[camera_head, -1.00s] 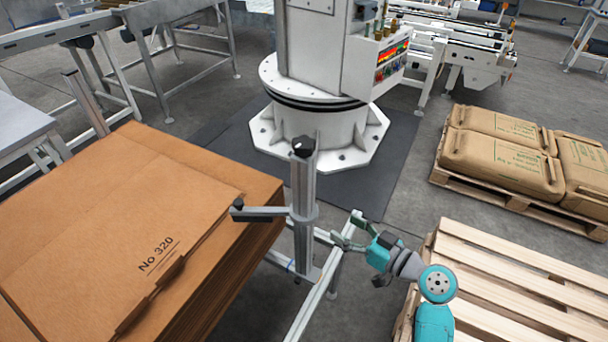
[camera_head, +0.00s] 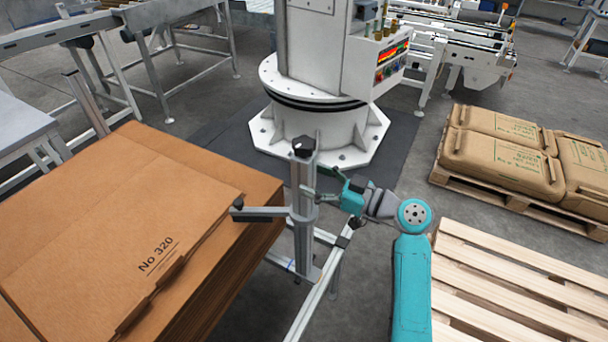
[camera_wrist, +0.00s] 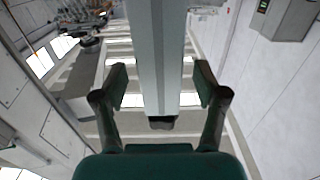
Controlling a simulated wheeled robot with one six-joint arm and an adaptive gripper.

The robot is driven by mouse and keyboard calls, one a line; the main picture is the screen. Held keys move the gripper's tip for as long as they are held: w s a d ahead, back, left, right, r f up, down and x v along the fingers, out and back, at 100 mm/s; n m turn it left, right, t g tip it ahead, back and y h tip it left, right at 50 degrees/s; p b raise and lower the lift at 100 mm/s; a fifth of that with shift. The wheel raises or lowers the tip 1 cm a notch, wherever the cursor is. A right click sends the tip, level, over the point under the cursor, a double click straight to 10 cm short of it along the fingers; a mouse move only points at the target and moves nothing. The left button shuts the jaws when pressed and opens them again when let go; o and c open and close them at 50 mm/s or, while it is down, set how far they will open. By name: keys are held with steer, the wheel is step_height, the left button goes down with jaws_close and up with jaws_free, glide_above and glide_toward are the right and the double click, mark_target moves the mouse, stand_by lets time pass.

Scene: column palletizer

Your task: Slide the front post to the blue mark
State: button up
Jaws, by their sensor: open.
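The front post (camera_head: 303,240) is a grey upright metal profile with a black knob on top. It stands on a rail beside the cardboard stack, and its side arm reaches left over the cardboard edge. A small blue mark (camera_head: 291,266) shows on the rail, just left of the post's foot. My gripper (camera_head: 320,186) is at the upper part of the post, coming from the right. In the wrist view the post passes between the two open dark green fingers (camera_wrist: 160,80), with a gap visible on both sides.
The stack of flat cardboard (camera_head: 90,220) fills the left. An empty wooden pallet (camera_head: 510,290) lies at the right, and a pallet with brown sacks (camera_head: 500,155) lies behind it. A white machine column (camera_head: 320,125) stands behind the post.

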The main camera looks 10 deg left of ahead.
steer(key=shift+x, duration=1.6)
